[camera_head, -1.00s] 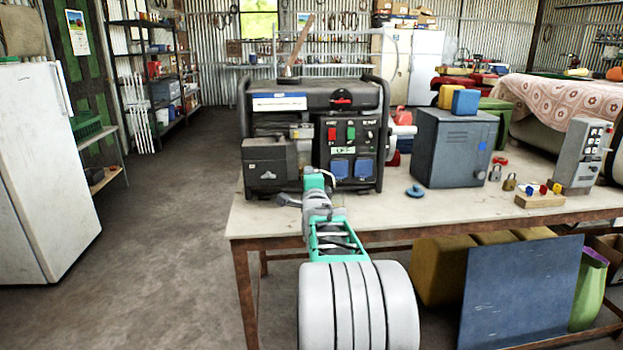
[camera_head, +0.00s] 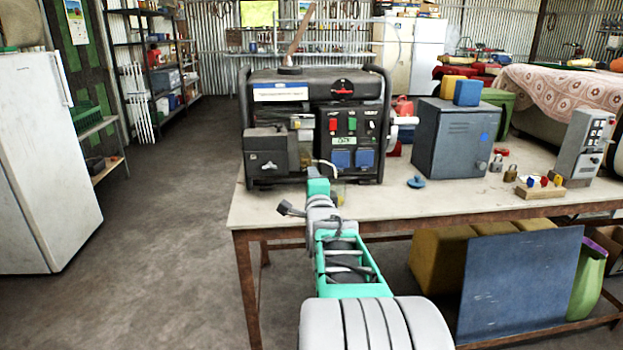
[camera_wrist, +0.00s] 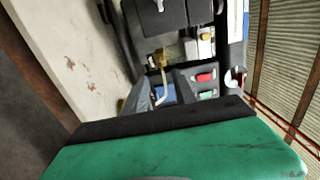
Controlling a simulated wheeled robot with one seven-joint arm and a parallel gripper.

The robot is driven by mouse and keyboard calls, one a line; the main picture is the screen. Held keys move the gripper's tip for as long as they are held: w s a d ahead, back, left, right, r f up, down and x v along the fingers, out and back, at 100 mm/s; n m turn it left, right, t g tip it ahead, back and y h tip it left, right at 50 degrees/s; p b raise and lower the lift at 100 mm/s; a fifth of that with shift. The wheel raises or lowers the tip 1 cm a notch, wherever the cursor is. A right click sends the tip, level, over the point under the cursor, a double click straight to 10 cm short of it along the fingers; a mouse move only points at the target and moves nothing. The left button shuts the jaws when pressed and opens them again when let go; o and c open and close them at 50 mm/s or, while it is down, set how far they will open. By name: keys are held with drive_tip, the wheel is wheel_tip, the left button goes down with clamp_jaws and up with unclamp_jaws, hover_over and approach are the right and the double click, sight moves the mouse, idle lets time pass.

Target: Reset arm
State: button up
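My arm reaches up from the bottom of the head view to the front of a black generator (camera_head: 315,118) on the workbench. The teal end of my arm stands before the generator's lower front and hides most of my gripper there. In the wrist view my gripper (camera_wrist: 162,88) shows as two grey fingers past the green and black housing. The fingers are apart, with part of a blue socket and a pale curved piece visible between or behind them. I see nothing held. The generator panel (camera_wrist: 205,85) with its red and green switches is close beyond the fingers; contact cannot be told.
The workbench (camera_head: 400,205) also bears a grey metal box (camera_head: 453,140), a blue knob-like piece (camera_head: 417,182), padlocks and a grey control box (camera_head: 583,148). A blue panel (camera_head: 520,285) leans below. A white fridge (camera_head: 40,160) stands left, with open floor (camera_head: 165,230) between.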

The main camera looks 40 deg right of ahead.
drive_tip(key=s+a+r+n+g+y+p, duration=0.1)
drive_tip(key=a+r+n+g+y+p, duration=0.2)
drive_tip(key=a+n+p, duration=0.7)
drive_tip(key=s+a+r+n+g+y+p, duration=0.15)
drive_tip(key=a+n+y+p, duration=0.35)
drive_tip(key=a, duration=0.9)
drive_tip(key=s+a+n+g+y+p, duration=0.1)
drive_tip(key=s+a+n+g+p, duration=0.2)
drive_tip(key=s, duration=0.5)
drive_tip(key=s+a+n+g+y+p, duration=0.1)
drive_tip(key=s+a+n+g+p, duration=0.3)
drive_tip(key=s+a, duration=0.5)
drive_tip(key=a+f+n+p, duration=0.1)
drive_tip(key=n+p, duration=0.1)
drive_tip(key=n, duration=0.1)
drive_tip(key=shift+s, duration=0.25)
drive_tip(key=shift+r, duration=0.1)
